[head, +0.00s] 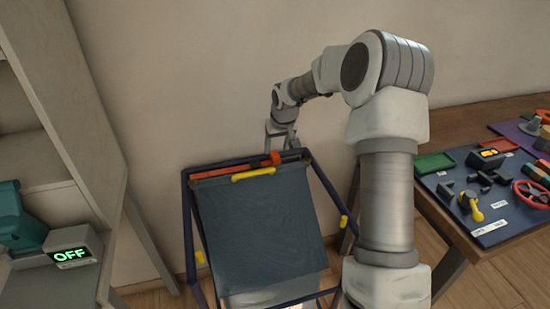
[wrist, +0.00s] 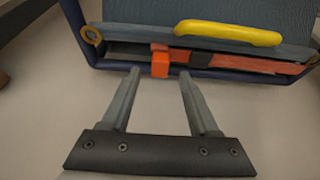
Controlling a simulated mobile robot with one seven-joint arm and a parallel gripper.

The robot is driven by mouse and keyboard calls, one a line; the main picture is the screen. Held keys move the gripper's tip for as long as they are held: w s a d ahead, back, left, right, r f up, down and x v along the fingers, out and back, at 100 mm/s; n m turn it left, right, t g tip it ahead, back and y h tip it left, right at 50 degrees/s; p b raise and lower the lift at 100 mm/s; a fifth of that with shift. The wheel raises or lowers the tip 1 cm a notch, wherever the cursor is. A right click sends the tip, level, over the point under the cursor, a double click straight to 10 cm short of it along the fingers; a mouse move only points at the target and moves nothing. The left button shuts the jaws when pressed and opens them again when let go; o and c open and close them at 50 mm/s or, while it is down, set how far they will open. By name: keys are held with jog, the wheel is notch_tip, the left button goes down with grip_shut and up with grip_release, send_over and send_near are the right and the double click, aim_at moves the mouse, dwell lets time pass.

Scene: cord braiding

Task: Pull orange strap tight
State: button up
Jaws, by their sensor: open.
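The orange strap (head: 230,170) runs along the top bar of a dark blue frame (head: 188,230). In the wrist view the strap (wrist: 265,64) lies along the bar, passing a black piece (wrist: 202,59). An orange end tab (wrist: 160,65) hangs down over the bar's edge. My gripper (wrist: 157,82) is open, with two grey fingers pointing at the bar. The tab lies just beyond the fingertips, between their lines, and nothing is held. In the head view my gripper (head: 281,148) is behind the top of the frame; its fingertips are partly hidden there.
A dark cloth panel (head: 260,235) hangs in the frame. A yellow handle (wrist: 228,33) sits close to the strap. A shelf (head: 60,120) with a display reading OFF (head: 72,254) is at left. A table (head: 450,222) with a control board is at right.

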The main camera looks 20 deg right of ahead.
aim_at(275, 154)
jog(key=x, duration=0.5)
jog(key=shift+b, duration=0.4)
grip_shut()
dwell(1.0)
